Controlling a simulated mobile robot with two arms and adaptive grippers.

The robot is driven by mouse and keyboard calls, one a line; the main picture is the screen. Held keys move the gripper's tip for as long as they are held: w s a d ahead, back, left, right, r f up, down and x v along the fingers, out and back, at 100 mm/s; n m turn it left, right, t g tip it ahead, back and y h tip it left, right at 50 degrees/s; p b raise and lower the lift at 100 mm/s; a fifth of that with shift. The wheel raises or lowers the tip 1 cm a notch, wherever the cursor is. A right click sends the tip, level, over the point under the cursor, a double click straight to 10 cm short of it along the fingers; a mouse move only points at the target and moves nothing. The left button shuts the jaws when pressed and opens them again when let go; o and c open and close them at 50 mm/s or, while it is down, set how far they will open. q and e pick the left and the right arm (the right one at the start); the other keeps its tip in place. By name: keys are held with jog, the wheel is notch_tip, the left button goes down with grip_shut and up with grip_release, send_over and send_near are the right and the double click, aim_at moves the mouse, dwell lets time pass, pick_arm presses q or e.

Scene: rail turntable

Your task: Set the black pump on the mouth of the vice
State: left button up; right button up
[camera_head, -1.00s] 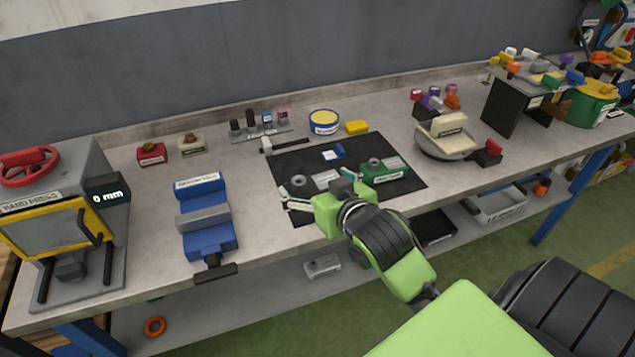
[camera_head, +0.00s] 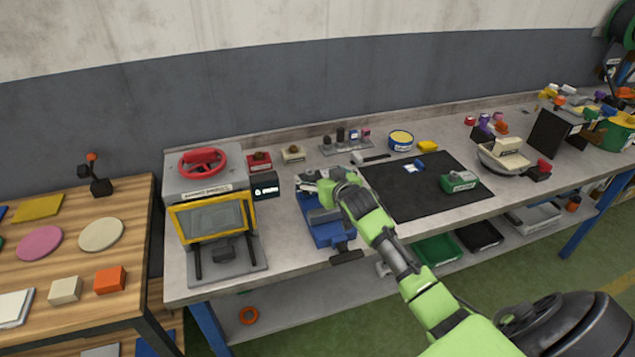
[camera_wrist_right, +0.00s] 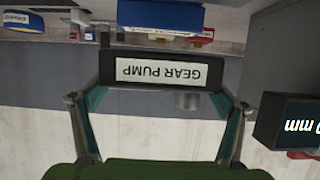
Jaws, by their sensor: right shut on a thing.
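The black pump (camera_wrist_right: 160,72), with a white GEAR PUMP label, is between the fingers of my right gripper in the right wrist view, where it appears upside down. In the head view my right gripper (camera_head: 318,178) is at the far end of the blue vice (camera_head: 327,234), over its jaws. The gripper and arm hide most of the pump and the vice's mouth there. A blue part of the vice (camera_wrist_right: 160,14) shows at the top edge of the wrist view, close to the pump. I cannot tell whether pump and vice touch. My left gripper is not in view.
The hand press (camera_head: 210,215) stands left of the vice, its display (camera_head: 264,187) close to my gripper. A black mat (camera_head: 405,200) with a green block (camera_head: 459,181) lies to the right. Small red (camera_head: 259,162) and cream (camera_head: 292,154) blocks stand behind.

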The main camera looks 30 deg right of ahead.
jog(key=shift+w+r, duration=0.2)
jog(key=shift+d+f, duration=0.2)
jog(key=shift+d, duration=0.25)
jog(key=shift+a+p, duration=0.25)
jog(key=shift+p, duration=0.1)
jog(key=shift+f+b, duration=0.45)
jog(key=shift+f, duration=0.1)
jog(key=shift+f+b, duration=0.75)
jog(key=shift+f, duration=0.35)
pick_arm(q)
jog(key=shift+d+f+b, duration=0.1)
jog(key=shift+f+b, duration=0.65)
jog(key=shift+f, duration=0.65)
pick_arm(e)
jog(key=shift+f, duration=1.5)
pick_arm(q)
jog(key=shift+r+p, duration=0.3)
jog(key=shift+p, duration=0.05)
pick_arm(e)
jog(key=shift+r, duration=0.15)
